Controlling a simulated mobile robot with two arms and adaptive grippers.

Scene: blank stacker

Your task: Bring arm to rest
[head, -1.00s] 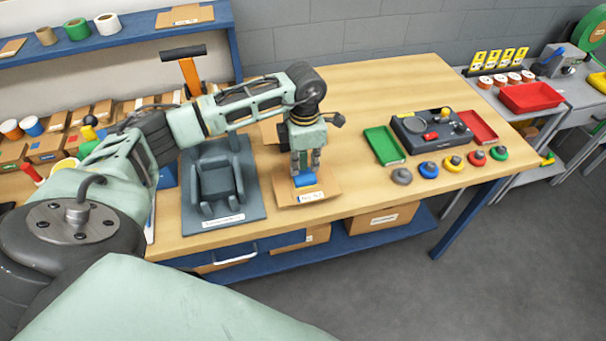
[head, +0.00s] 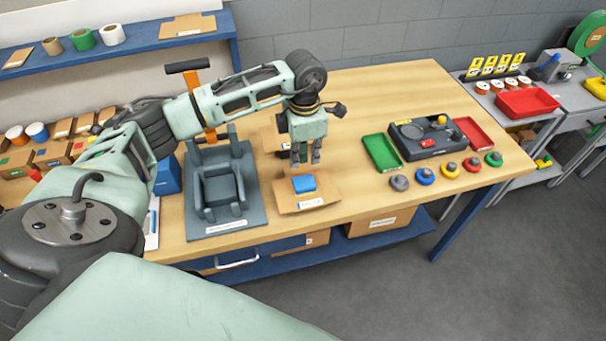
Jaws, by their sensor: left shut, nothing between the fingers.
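My left gripper (head: 306,156) hangs over the wooden table, pointing down, shut and empty. It is above and slightly behind a blue block (head: 304,184), apart from it. The block lies on a brown cardboard piece (head: 328,190) with a white label. My left arm (head: 232,100) reaches in from the left and bends down at the wrist. My right gripper is not in view.
Right are a green tray (head: 382,152), a dark device (head: 432,138), a red tray (head: 474,133) and several coloured knobs. Bare tabletop (head: 380,90) lies behind.

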